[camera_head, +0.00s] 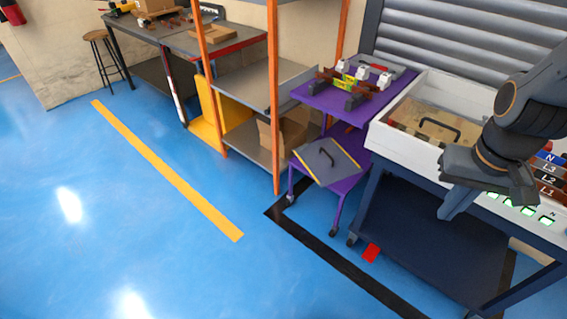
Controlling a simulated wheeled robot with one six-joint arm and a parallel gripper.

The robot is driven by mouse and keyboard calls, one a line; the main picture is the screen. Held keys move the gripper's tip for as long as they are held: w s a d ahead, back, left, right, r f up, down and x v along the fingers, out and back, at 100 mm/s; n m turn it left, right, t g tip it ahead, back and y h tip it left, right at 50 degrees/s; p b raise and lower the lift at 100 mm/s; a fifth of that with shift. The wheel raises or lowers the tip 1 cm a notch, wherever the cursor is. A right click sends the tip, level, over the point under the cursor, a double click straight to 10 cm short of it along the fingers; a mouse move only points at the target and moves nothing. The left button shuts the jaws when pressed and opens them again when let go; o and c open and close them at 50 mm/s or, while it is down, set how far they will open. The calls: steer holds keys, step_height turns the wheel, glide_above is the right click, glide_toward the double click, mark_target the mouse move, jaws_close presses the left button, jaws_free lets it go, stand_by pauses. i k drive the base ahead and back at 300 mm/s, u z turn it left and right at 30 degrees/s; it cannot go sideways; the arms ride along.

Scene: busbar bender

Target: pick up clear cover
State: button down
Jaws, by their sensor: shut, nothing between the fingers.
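A see-through panel with a black handle, which looks like the clear cover (419,115), lies in the left part of the white-walled box at the right. Brownish surface shows through it, and its edges are hard to make out. My gripper (487,181) is at the right, over the front of the box, to the right of and nearer than the handle. It is shut and empty. My gripper and arm hide part of the box's middle and right.
A purple cart (310,95) left of the box carries busbar parts on top. A grey panel with a black handle and yellow edges (318,158) leans low on the cart. An orange-posted shelf (273,125) stands farther left. Blue floor is free at the left front.

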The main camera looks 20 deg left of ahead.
mark_target(326, 161)
steer(key=u, duration=1.95)
steer(key=i, duration=3.1)
steer(key=z, duration=3.3)
